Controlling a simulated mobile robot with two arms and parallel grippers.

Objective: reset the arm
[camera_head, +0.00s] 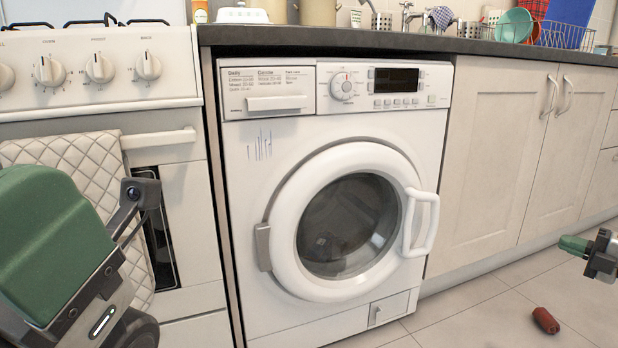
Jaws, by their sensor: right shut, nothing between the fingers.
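My right gripper (576,245) enters from the right edge, in front of the lower cabinets. Its green fingertip end points left, and it is shut with nothing held. It is well apart from the washer and above the floor. My left arm, green and grey, fills the lower left in front of the stove; its fingers do not show. The white washing machine (255,190) stands under the counter with its round door (345,225) closed. The drum behind the dark glass is hard to make out.
A white stove (100,68) with a quilted towel (85,160) stands at the left. Closed cabinets (490,160) are at the right. A small dark red object (545,320) lies on the tiled floor. Dishes and a rack (567,35) crowd the dark counter (330,38).

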